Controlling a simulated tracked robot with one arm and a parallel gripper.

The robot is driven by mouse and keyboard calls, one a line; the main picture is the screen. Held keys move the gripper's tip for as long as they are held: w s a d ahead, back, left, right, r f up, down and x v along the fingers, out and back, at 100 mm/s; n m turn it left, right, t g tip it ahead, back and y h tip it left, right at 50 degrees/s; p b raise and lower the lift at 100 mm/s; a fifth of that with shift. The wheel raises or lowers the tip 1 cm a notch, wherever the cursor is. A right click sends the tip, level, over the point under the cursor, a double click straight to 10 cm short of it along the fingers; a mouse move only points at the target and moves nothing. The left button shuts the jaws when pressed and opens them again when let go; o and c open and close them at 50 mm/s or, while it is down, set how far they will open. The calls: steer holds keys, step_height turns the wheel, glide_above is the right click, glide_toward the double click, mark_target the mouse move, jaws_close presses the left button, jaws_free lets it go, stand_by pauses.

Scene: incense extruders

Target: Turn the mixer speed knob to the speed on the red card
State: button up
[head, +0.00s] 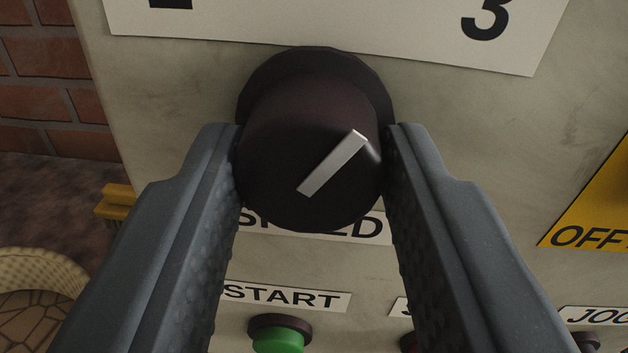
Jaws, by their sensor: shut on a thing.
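The mixer speed knob (285,150) is a dark round knob with a white pointer bar (333,162) on its face. The bar slants from lower left to upper right, its upper end toward the printed 3 (485,18) on the white scale plate (330,25). My gripper (312,150) is shut on the knob, one finger on its left side and one on its right. A partly covered SPEED label (365,228) sits below the knob. Most of the scale is out of frame. No red card shows in this view.
Below the knob are a START label (285,296) and a green button (281,338). A yellow plate marked OFF (598,205) is at the right, above a cut-off label (597,316). Brick wall (45,100) and a woven basket rim (40,268) are at the left.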

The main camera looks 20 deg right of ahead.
steer(key=shift+n, duration=0.3)
steer(key=shift+f+n, duration=0.1)
steer(key=shift+n, duration=1.4)
steer(key=n, duration=0.4)
steer(key=shift+g, duration=0.3)
steer(key=n+p, duration=0.1)
steer(key=n, duration=0.2)
steer(key=shift+n+p, duration=0.35)
steer(key=shift+n, duration=0.05)
steer(key=shift+a+n+h+p, duration=0.15)
steer(key=shift+n+p, duration=0.15)
steer(key=shift+n, duration=0.5)
steer(key=shift+n+h+p, duration=0.15)
steer(key=shift+n+p, duration=0.15)
steer(key=shift+n, duration=0.5)
steer(key=o, duration=1)
steer(key=shift+a, duration=0.1)
